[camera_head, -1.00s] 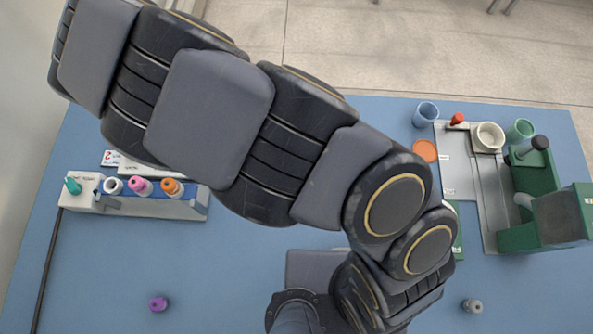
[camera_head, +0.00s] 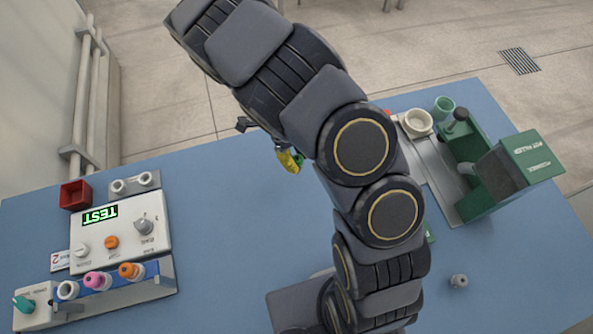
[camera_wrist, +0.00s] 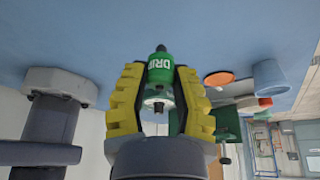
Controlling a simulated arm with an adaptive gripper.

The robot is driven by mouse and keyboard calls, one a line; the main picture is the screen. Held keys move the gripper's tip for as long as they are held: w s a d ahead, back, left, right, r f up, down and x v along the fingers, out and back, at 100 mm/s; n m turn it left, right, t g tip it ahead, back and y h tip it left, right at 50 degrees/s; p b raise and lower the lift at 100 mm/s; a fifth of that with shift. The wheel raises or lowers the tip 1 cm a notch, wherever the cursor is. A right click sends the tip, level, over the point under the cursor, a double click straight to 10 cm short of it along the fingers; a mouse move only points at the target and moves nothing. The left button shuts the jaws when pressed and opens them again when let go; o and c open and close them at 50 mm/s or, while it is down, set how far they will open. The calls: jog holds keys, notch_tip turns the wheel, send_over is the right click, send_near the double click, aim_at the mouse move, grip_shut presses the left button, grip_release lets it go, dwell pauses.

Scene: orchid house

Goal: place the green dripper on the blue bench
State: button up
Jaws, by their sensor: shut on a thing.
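The green dripper (camera_wrist: 160,70), marked "DRIP", sits between the yellow fingers of my gripper (camera_wrist: 158,88) in the wrist view. The fingers are shut on its sides. In the head view my gripper (camera_head: 289,160) is partly hidden behind my arm, over the back middle of the blue bench (camera_head: 235,215). A little green of the dripper (camera_head: 299,158) shows beside the yellow finger. The bench fills the top of the wrist view. I cannot tell how far the dripper is from the bench top.
A white test box (camera_head: 120,232), a rack of coloured-capped bottles (camera_head: 155,285) and a red bin (camera_head: 75,194) stand at left. A green machine (camera_head: 510,170), white cup (camera_head: 418,122) and green cup (camera_head: 443,106) stand at right. A grey vial (camera_head: 459,281) is front right. The bench middle is clear.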

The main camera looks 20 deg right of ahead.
jog(key=shift+f, duration=1.95)
jog(key=shift+f, duration=0.1)
jog(key=o, duration=0.7)
jog(key=shift+o, duration=0.2)
